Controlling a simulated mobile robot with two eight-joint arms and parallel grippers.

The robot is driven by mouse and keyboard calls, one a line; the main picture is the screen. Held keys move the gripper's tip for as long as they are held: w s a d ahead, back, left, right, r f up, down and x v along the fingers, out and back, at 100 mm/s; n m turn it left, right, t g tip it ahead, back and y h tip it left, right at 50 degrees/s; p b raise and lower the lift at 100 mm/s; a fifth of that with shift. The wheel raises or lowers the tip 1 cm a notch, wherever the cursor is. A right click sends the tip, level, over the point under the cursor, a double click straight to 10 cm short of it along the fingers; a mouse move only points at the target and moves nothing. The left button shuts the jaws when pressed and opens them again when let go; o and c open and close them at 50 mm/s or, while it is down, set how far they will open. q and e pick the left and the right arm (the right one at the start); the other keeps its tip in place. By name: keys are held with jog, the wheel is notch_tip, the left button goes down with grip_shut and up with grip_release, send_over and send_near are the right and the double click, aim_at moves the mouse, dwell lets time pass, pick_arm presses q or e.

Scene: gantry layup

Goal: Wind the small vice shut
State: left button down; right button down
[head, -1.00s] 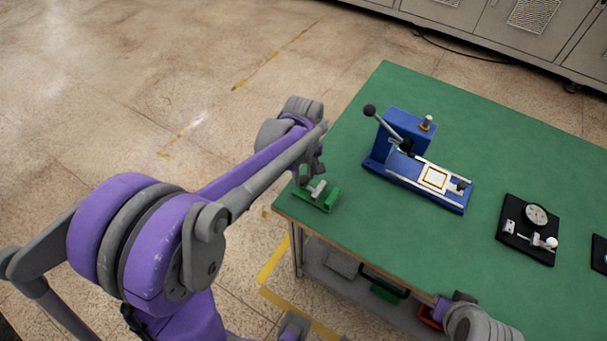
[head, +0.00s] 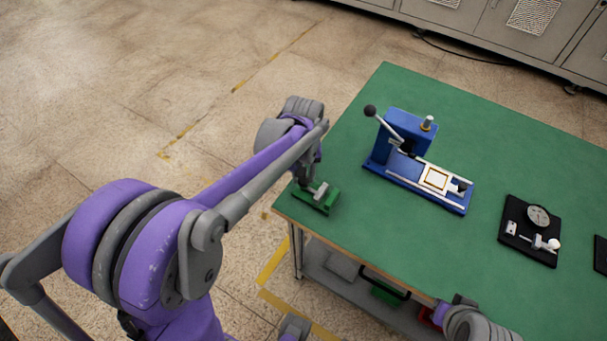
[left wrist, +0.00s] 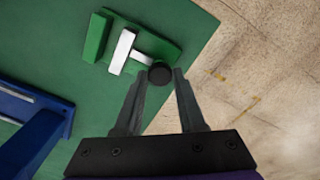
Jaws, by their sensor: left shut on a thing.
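The small green vice (head: 317,199) sits at the near left corner of the green table, and it also shows in the left wrist view (left wrist: 97,38). Its pale metal jaw (left wrist: 121,52) stands apart from the green fixed block, with a gap between them. A short pale screw leads to a round dark knob (left wrist: 160,74). My left gripper (left wrist: 161,76) is shut on this knob, with a fingertip on each side. In the head view my left arm's end hides the knob. My right gripper cannot be made out; only part of my right arm shows at the bottom edge.
A blue press with a lever (head: 405,150) stands on the green table (head: 490,125) to the right of the vice. A black plate with a round dial (head: 530,230) lies farther right. A shelf with items is below the tabletop.

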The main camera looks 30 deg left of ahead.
aim_at(304, 180)
pick_arm(q)
jog(key=c, duration=0.5)
grip_release()
notch_tip(304, 180, up, 11)
jog(key=shift+p, duration=0.45)
jog(key=shift+f, duration=0.1)
